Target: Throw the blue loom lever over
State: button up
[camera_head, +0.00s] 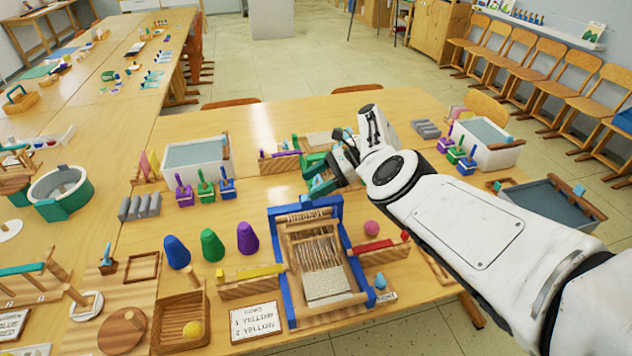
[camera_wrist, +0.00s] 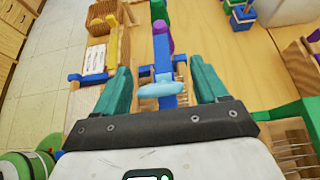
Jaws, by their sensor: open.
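The blue loom (camera_head: 279,270) stands on the near table, with a wooden inner frame and pale threads. My gripper (camera_head: 322,184) is over the loom's far end in the head view. In the wrist view my gripper (camera_wrist: 163,86) is open, with one teal finger on each side of a blue bar (camera_wrist: 161,48). A light blue rounded lever handle (camera_wrist: 160,90) lies across that bar between the fingers, with space on both sides. Whether the fingers are level with the handle is not clear. In the head view my gripper hides the lever.
A green loom (camera_head: 312,162) is just beyond my gripper. Blue (camera_head: 176,252), green (camera_head: 211,245) and purple (camera_head: 247,238) cones stand left of the blue loom. A pink ball (camera_head: 371,228) and a red bar (camera_head: 374,246) are at its right. A lettered card (camera_head: 254,322) lies at front.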

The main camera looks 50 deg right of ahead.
jog(key=b+v, duration=0.2)
jog(key=v, duration=0.8)
jog(key=shift+s+d+r, duration=0.15)
jog(key=shift+d+r, duration=0.1)
jog(key=shift+f, duration=0.1)
dwell(0.4)
